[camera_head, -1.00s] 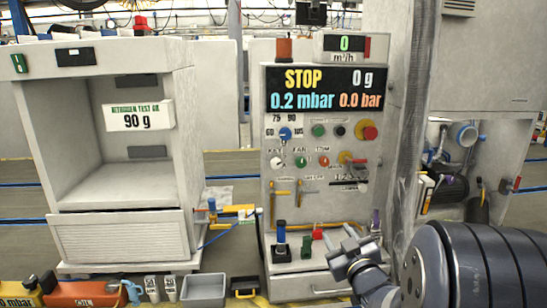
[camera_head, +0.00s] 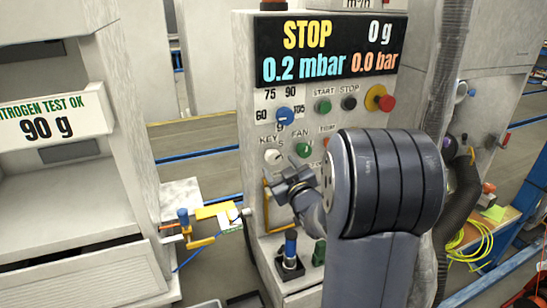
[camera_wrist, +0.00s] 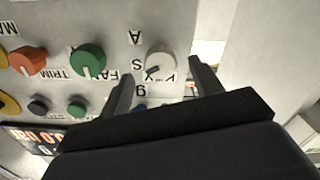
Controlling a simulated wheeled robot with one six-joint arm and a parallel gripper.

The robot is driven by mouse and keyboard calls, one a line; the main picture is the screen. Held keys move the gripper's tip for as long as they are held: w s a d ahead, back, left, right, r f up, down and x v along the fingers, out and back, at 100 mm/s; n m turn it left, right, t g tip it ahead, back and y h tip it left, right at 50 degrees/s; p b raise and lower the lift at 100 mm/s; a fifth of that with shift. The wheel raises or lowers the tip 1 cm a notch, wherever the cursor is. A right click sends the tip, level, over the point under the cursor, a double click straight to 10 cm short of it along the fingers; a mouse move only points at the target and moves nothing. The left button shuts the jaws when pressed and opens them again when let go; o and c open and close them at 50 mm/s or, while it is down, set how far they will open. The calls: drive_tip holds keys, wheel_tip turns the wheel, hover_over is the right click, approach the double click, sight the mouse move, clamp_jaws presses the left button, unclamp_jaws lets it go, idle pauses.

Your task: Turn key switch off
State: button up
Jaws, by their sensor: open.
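The key switch is a pale round knob (camera_head: 273,156) beside the KEY label on the control panel (camera_head: 256,105). In the wrist view the knob (camera_wrist: 160,65) sits in the gap between my two finger tips, with a dark slot mark on it. My gripper (camera_wrist: 163,78) is open, with one finger on each side of the knob; contact cannot be told. In the head view my gripper (camera_head: 283,182) is in front of the panel, just below and right of the knob, and my arm hides the panel's lower right part.
A green FAN knob (camera_head: 303,150) is close by the key switch; it also shows in the wrist view (camera_wrist: 88,61). An orange knob (camera_wrist: 28,60) is farther along. A blue knob (camera_head: 284,115) sits above. The display (camera_head: 325,50) reads STOP. A blue-topped lever (camera_head: 290,245) stands below.

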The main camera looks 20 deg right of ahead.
sight(275, 160)
drive_tip(key=shift+w+p, duration=0.4)
drive_tip(key=shift+w, duration=2.1)
drive_tip(key=shift+c, duration=0.2)
drive_tip(key=c, duration=0.9)
